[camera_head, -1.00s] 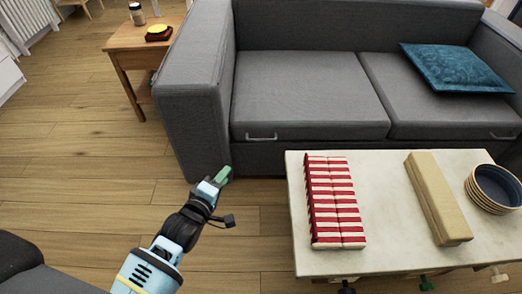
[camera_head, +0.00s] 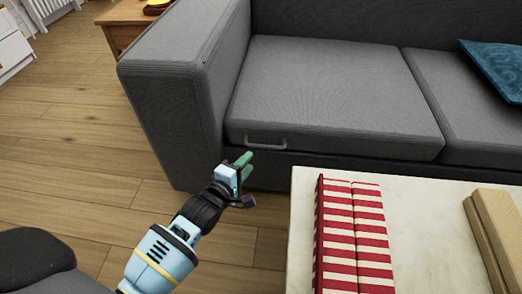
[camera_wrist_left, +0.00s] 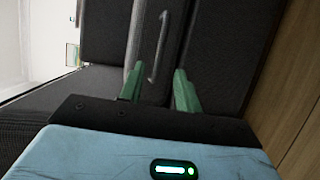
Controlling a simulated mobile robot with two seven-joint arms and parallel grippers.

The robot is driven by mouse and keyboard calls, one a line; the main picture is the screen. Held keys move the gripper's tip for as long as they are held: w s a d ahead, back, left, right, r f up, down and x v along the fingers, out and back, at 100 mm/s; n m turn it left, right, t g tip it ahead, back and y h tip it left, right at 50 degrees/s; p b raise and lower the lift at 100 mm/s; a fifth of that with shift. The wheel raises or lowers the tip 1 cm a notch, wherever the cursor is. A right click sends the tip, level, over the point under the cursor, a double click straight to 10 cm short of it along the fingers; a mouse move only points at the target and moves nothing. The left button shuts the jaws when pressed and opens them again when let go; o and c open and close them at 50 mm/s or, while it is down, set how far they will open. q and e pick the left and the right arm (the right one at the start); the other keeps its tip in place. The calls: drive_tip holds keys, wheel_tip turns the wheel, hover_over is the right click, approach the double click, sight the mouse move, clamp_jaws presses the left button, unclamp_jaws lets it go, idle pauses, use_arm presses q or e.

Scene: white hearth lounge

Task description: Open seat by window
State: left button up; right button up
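The grey sofa (camera_head: 200,105) stands ahead. Its left seat (camera_head: 330,90) is flat and down, with a thin grey handle (camera_head: 266,143) on its front edge. My left gripper (camera_head: 245,160) is just in front of and below this handle, with its green fingers apart. In the left wrist view the handle (camera_wrist_left: 158,50) shows between and beyond the open fingertips (camera_wrist_left: 157,84), and nothing is held. The handle appears apart from the fingers. My right gripper is not in view.
A pale table (camera_head: 430,187) at the lower right, close to the gripper, carries a red-striped item (camera_head: 352,235) and a tan block (camera_head: 500,225). A blue cushion (camera_head: 500,65) lies on the right seat. A wooden side table (camera_head: 122,30) stands left; the floor (camera_head: 75,150) there is clear.

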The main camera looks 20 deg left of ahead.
sight(262, 147)
use_arm(q)
drive_tip(key=b+x, duration=0.3)
drive_tip(key=x, duration=0.4)
drive_tip(key=shift+w+b, duration=0.35)
clamp_jaws()
